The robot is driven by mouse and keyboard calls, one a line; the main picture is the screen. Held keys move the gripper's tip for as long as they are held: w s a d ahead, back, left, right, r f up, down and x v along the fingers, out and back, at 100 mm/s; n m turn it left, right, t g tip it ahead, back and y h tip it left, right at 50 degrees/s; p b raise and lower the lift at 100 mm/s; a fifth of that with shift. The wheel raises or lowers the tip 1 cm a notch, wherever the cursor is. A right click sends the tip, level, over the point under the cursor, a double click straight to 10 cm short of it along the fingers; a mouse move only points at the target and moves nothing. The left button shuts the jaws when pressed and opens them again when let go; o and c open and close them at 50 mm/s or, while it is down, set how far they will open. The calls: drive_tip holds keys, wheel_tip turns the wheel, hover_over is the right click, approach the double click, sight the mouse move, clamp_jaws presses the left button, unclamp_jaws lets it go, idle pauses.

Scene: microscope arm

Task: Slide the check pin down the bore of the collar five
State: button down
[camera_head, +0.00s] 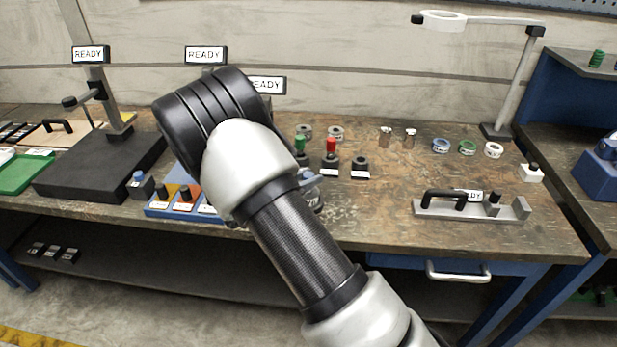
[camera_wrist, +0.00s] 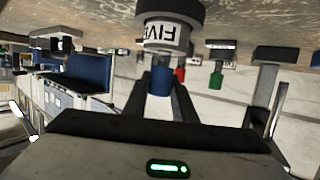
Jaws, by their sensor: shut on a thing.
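The wrist view is upside down, with the bench top along its upper edge. My gripper (camera_wrist: 163,76) is shut on a blue-ended pin (camera_wrist: 160,82), the check pin, between its two dark fingers. Collar five (camera_wrist: 168,38), a pale ring with a "FIVE" label and a dark part against the bench, lies straight beyond the pin. The pin lines up roughly with the collar. I cannot tell whether its tip is inside the bore. In the head view my arm hides the gripper and pin.
Green (camera_head: 300,144) and red (camera_head: 331,146) handled pieces stand in black holders beside an empty-looking black holder (camera_head: 360,165). A blue tray (camera_head: 160,207) is left of my arm. A grey fixture with a black handle (camera_head: 440,202) is at right.

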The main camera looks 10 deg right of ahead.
drive_tip(key=c, duration=1.4)
unclamp_jaws()
drive_tip(key=p+v, duration=0.1)
drive_tip(key=v, duration=1.6)
drive_tip(key=shift+s+a+r, duration=0.1)
drive_tip(key=shift+s, duration=0.05)
